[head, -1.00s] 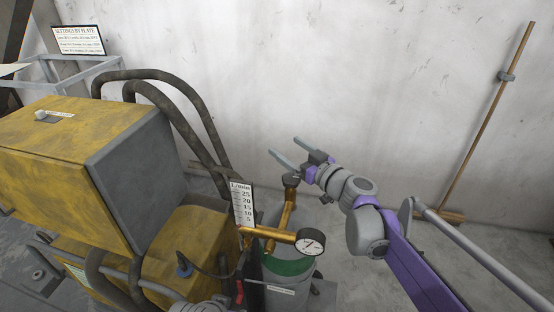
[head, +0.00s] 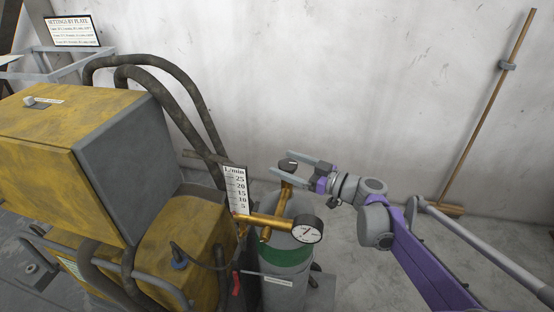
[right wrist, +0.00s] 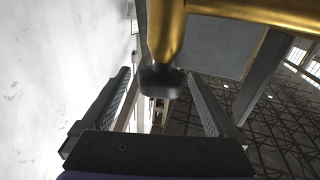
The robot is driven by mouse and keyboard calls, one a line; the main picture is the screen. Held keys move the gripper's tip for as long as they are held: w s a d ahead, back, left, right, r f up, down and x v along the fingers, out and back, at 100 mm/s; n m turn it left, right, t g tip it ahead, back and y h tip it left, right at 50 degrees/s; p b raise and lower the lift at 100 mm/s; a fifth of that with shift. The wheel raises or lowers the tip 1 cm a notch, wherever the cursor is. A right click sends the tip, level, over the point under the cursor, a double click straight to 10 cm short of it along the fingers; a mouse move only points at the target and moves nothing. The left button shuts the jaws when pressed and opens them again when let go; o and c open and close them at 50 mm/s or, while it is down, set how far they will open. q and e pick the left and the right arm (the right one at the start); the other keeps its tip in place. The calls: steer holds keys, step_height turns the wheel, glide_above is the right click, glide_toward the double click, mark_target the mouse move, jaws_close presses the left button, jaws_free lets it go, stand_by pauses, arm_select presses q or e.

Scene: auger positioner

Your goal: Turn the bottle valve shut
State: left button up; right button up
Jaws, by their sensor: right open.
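The gas bottle (head: 287,285) is grey with a green band and stands beside the yellow machine in the head view. Its valve is a dark round knob (head: 288,165) at the top of a brass stem. The knob also shows in the right wrist view (right wrist: 162,84), below the brass pipe. My right gripper (head: 280,162) is open, with one finger on each side of the knob. In the right wrist view the knob lies between the fingertips (right wrist: 160,76), with gaps visible on both sides. My left gripper is not in view.
A round gauge (head: 307,229) and a flow scale plate (head: 236,190) sit on the brass fitting close to the bottle. The yellow machine (head: 80,150) with dark hoses (head: 190,95) fills the left. A broom (head: 487,110) leans on the back wall.

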mark_target(285, 162)
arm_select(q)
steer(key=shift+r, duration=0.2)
arm_select(e)
steer(key=shift+x, duration=1.6)
steer(key=shift+s, duration=0.1)
steer(key=c, duration=1.4)
steer(key=shift+o, duration=0.2)
steer(key=shift+w+r+m+t+h+p, duration=0.1)
steer(key=shift+m+t+h+p, duration=0.25)
steer(key=shift+m+t+h, duration=0.35)
steer(key=shift+w+r+m+t+h+p, duration=0.1)
steer(key=shift+m+t+h+p, duration=0.3)
steer(key=shift+t, duration=0.4)
steer(key=shift+w+d+m+t+h+p, duration=0.2)
steer(key=shift+m+t+h+p, duration=0.2)
steer(key=shift+m+t+h, duration=0.5)
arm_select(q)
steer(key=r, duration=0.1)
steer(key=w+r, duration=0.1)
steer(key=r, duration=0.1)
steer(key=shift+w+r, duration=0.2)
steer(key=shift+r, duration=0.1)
arm_select(e)
steer(key=shift+w+d+f+m+t+h, duration=0.1)
steer(key=shift+d+f+m+t+h, duration=0.1)
steer(key=shift+m+t+h, duration=0.25)
